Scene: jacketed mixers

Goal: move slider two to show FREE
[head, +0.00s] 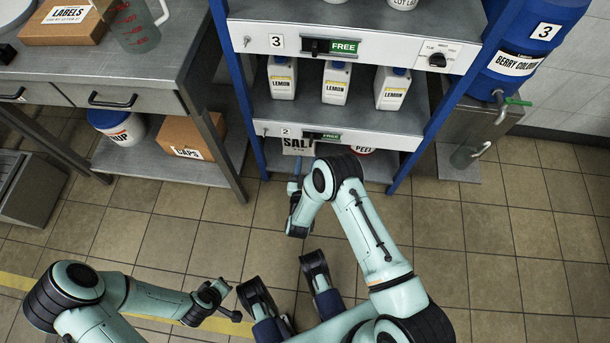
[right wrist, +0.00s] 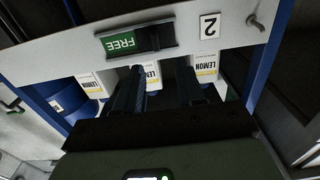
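Slider two is on the lower shelf's white front strip, beside the label 2. It (head: 322,136) shows a green FREE field, with the dark knob at the left in the head view. In the upside-down right wrist view the slider (right wrist: 135,40) also shows FREE, with the black knob at the right end. My right gripper (head: 294,188) is in front of and below this strip, partly hidden by its arm. In the right wrist view its two dark fingers (right wrist: 162,70) are apart, empty, and clear of the knob. My left gripper (head: 228,301) is low at the left, its fingers apart and empty.
Slider three (head: 330,47) on the upper strip also shows FREE, with a rotary knob (head: 438,60) to its right. LEMON bottles (head: 336,82) stand on the shelf between the strips. A steel table (head: 120,70) stands left; a blue drum (head: 520,50) is at the right. The tiled floor is open.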

